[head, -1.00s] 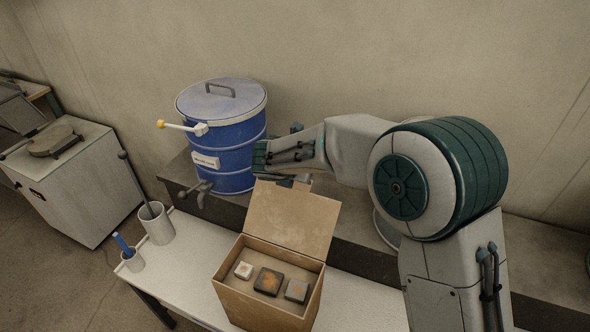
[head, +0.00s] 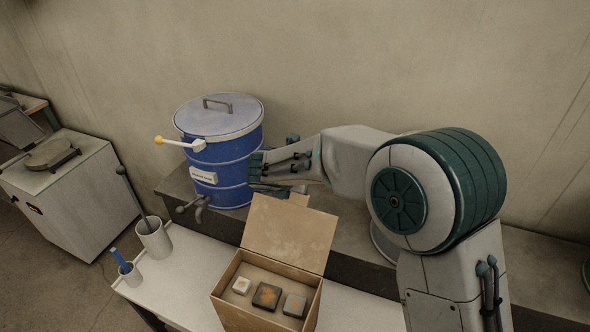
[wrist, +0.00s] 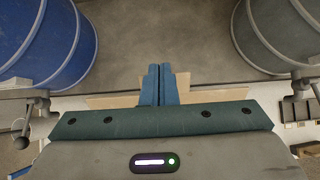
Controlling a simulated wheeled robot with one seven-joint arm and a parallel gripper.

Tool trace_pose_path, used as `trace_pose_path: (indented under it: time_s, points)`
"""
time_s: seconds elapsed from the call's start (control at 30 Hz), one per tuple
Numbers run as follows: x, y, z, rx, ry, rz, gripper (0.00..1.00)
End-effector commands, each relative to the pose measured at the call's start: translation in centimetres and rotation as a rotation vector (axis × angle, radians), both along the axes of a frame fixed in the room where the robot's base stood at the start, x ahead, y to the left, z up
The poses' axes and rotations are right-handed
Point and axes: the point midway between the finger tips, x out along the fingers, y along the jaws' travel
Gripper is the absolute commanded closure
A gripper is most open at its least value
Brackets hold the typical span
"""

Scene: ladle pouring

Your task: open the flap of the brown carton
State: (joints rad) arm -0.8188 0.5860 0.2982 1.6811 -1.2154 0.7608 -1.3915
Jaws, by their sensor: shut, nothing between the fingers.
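The brown carton (head: 236,306) stands on the white bench with its top open. Its flap (head: 289,236) stands up from the far edge, leaning back. Three small blocks lie inside: a pale one (head: 242,286), a dark one with an orange patch (head: 267,296) and a grey one (head: 295,305). My gripper is behind the flap's top edge in the head view, its fingertips mostly hidden there. In the wrist view my gripper (wrist: 159,72) is shut, its two blue fingers together and empty. Tan board, likely the flap (wrist: 112,101), shows beyond the gripper body; I cannot tell whether they touch.
A blue drum (head: 228,163) with a grey lid and a side lever stands left of my gripper. A cup with a rod (head: 154,243) and a smaller cup with a blue item (head: 131,275) stand on the bench's left end. A grey drum (wrist: 275,38) shows in the wrist view.

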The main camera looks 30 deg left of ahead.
Motion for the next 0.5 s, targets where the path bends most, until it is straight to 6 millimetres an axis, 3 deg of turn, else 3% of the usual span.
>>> trace_pose_path:
  time_s: [0.2, 0.5]
  points:
    - [-1.9, -0.5, 3.2, 0.002, -0.002, 0.001, 1.0]
    - [2.3, -0.3, 8.5, 0.005, -0.002, -0.014, 1.0]
